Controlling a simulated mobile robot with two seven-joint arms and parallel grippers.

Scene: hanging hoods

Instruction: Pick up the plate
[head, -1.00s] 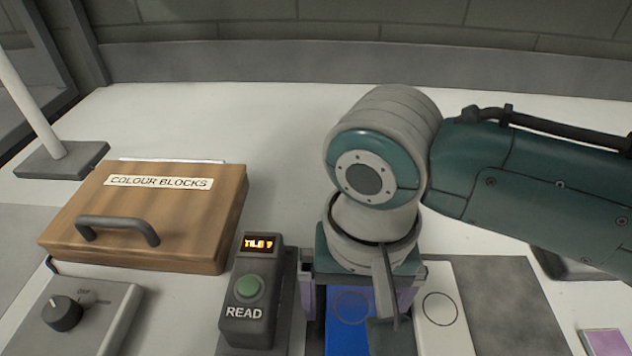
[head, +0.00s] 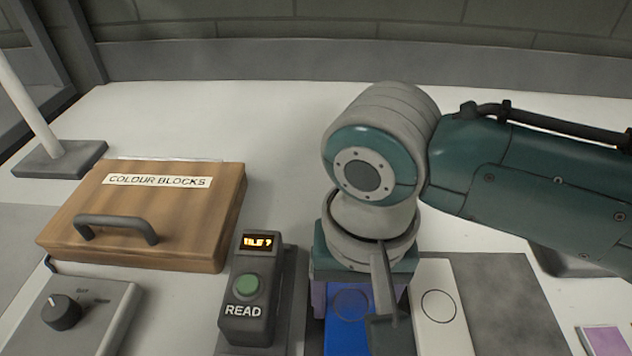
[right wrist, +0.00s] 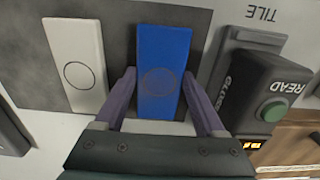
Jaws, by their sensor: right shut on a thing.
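The blue plate (head: 346,336), a flat rectangle with a faint circle on it, lies below my right arm in the head view. Part of it is hidden behind the wrist. My right gripper (head: 360,302) points down over it and is shut on it. In the right wrist view, the blue plate (right wrist: 163,55) is between the two purple fingers (right wrist: 159,78), one along each long side. I cannot tell any gap under the plate. My left gripper is not in view.
A white plate (head: 438,305) with a circle lies just right of the blue one, beside a dark grey pad (head: 510,300). The READ box (head: 252,290) stands close on the left. A wooden COLOUR BLOCKS box (head: 150,225) and a knob box (head: 85,315) are farther left.

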